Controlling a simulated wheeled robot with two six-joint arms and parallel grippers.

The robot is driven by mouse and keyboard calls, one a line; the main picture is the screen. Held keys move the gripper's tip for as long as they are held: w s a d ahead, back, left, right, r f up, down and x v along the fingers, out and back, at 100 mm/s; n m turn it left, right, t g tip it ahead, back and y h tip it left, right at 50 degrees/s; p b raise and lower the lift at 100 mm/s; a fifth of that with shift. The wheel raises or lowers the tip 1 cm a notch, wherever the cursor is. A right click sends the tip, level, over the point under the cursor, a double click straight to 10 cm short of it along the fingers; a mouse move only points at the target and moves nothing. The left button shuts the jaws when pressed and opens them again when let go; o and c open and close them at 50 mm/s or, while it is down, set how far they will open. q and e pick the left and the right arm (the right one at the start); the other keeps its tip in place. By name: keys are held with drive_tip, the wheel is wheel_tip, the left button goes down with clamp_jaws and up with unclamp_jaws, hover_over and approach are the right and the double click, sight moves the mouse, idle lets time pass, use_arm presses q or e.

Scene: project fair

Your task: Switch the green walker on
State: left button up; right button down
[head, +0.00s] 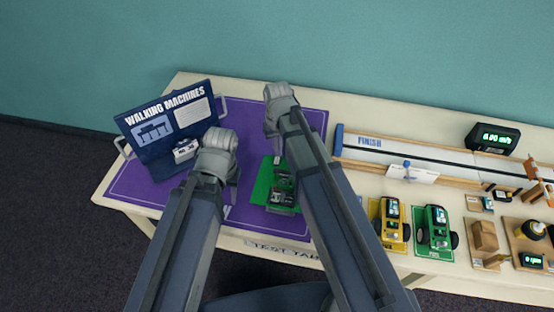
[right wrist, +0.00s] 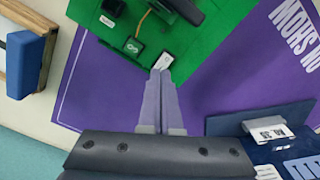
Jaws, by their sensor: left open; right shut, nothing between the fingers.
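The green walker (head: 262,187) sits on the purple mat in the head view, partly hidden behind my right forearm. In the right wrist view its green plate (right wrist: 205,40) carries dark parts, a thin wire, a small dark square with a pale mark (right wrist: 133,46) and a small white piece (right wrist: 165,61). My right gripper (head: 278,160) is shut and empty over the plate's far end. In the right wrist view its fingertips (right wrist: 161,74) are right by the white piece; I cannot tell whether they touch. My left gripper (head: 232,192) is open, just left of the walker.
A blue "WALKING MACHINES" display (head: 165,120) stands at the mat's (head: 135,187) back left. A long track (head: 400,152) lies to the right. A yellow car (head: 389,224) and a green car (head: 436,230) stand right of my right arm.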

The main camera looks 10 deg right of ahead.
sight(277, 158)
drive_tip(key=shift+f+b, duration=0.9)
idle(0.5)
drive_tip(key=shift+r, duration=0.15)
wheel_tip(277, 158, up, 7)
drive_tip(key=p, duration=0.7)
drive_tip(key=s+a+n, duration=0.1)
drive_tip(key=s+a, duration=0.1)
drive_tip(key=s, duration=0.5)
drive_tip(key=s+a+n+h, duration=0.1)
drive_tip(key=s+a, duration=0.2)
drive_tip(key=s, duration=0.3)
drive_tip(key=shift+s+a, duration=0.25)
drive_tip(key=shift+s, duration=0.15)
